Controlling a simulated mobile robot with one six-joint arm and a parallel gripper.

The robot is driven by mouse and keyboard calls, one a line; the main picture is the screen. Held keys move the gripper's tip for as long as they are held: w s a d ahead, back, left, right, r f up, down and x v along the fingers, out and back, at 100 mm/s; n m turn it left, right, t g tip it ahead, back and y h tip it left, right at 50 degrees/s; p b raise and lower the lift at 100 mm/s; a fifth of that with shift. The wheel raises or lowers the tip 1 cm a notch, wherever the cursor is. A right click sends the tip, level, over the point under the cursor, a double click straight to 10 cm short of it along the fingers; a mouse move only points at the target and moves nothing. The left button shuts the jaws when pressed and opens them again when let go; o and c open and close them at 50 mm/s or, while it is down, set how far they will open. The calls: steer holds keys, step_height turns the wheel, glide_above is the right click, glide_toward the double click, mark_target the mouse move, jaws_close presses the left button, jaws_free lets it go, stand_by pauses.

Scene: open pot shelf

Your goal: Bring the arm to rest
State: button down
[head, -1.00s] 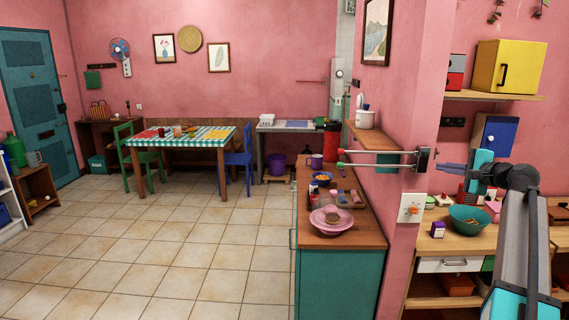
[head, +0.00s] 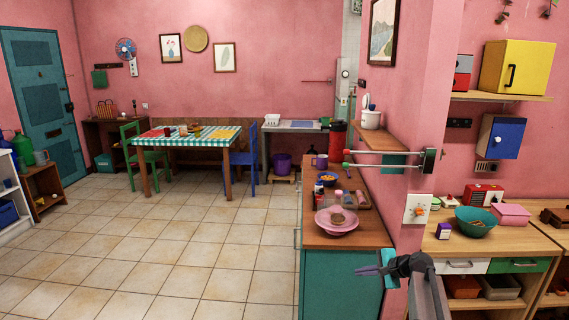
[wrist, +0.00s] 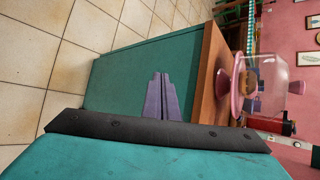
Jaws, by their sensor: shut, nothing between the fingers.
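My gripper (head: 368,271) is low in the head view, in front of the near end of the teal counter (head: 341,287). In the wrist view its two purple fingers (wrist: 162,98) lie side by side, shut, with nothing between them. The teal end panel of the counter (wrist: 110,82) is beyond the fingertips. My arm comes up from the bottom right of the head view. No object is held.
A wall rail (head: 385,165) juts out above. The tiled floor (head: 170,260) to the left is clear.

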steer(key=s+a+f+n+g, duration=0.1)
steer(key=s+a+f+g, duration=0.1)
steer(key=s+a+f, duration=0.5)
steer(key=s+a+f+n+g, duration=0.2)
steer(key=s+a+f, duration=0.3)
steer(key=f, duration=0.4)
steer(key=s+a+f+n+g, duration=0.15)
steer(key=s+a+f, duration=0.25)
steer(key=s+f, duration=0.4)
steer(key=s+a+f+n+g+h, duration=0.1)
steer(key=s+a+f+g, duration=0.1)
steer(key=s+f, duration=0.45)
steer(key=s+a+f+n+g+h, duration=0.1)
steer(key=s+a+f+n+g, duration=0.2)
steer(key=s, duration=0.7)
steer(key=s+d+f+n+g+h, duration=0.1)
steer(key=s+d+f, duration=0.1)
steer(key=s, duration=0.5)
steer(key=s+d+f+n+g+h, duration=0.1)
steer(key=s+d+f+n, duration=0.1)
steer(key=s, duration=0.5)
steer(key=s+d+r+n+h, duration=0.1)
steer(key=s+d+n+h, duration=0.1)
steer(key=s+d+n, duration=0.2)
steer(key=shift+d+r+g+h, duration=0.15)
steer(key=shift+d+g+h, duration=0.25)
steer(key=shift+d, duration=0.4)
